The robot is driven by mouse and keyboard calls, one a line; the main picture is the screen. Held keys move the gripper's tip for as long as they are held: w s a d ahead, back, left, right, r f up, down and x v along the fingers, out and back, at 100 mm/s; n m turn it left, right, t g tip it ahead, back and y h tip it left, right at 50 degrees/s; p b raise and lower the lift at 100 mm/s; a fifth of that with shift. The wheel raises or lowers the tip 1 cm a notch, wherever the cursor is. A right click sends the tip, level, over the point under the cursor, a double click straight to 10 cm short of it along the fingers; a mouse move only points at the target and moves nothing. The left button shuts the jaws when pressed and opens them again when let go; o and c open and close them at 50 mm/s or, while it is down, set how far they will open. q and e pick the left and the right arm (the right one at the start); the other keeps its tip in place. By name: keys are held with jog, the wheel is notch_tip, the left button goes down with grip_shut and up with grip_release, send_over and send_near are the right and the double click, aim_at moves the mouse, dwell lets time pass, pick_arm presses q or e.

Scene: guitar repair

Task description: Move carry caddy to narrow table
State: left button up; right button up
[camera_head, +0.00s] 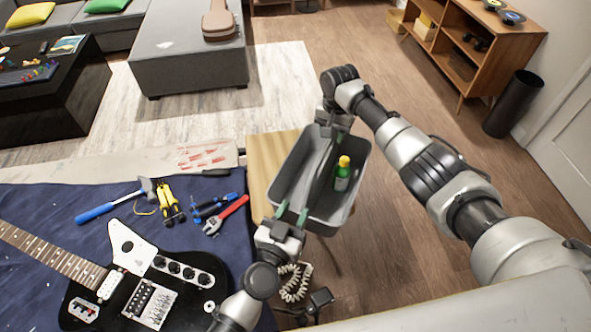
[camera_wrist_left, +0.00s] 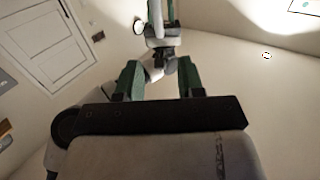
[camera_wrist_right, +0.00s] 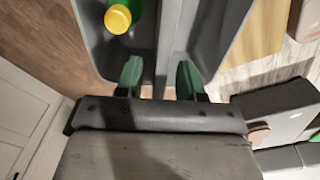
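The carry caddy (camera_head: 285,183) is a grey open tray with a lengthwise divider. It also shows in the right wrist view (camera_wrist_right: 105,62). A green bottle with a yellow cap (camera_head: 342,176) stands in its right compartment. The caddy overlaps a light wooden top (camera_head: 262,160), seemingly the narrow table, and extends past it over the floor. My right gripper (camera_head: 335,122) is at the caddy's far end, its fingers apart on either side of the divider, with gaps visible. My left gripper (camera_head: 291,214) is at the near end, fingers apart; no caddy shows between them in the left wrist view.
The workbench with a blue cloth (camera_head: 60,205) lies left, holding a black and white electric guitar (camera_head: 135,270), a hammer (camera_head: 110,203), pliers (camera_head: 169,201) and a red wrench (camera_head: 226,214). A wooden shelf (camera_head: 480,45) and black bin (camera_head: 513,104) stand far right. The floor between is clear.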

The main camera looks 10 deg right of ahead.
notch_tip(320, 180, up, 9)
jog(key=shift+f, duration=0.1)
dwell(0.7)
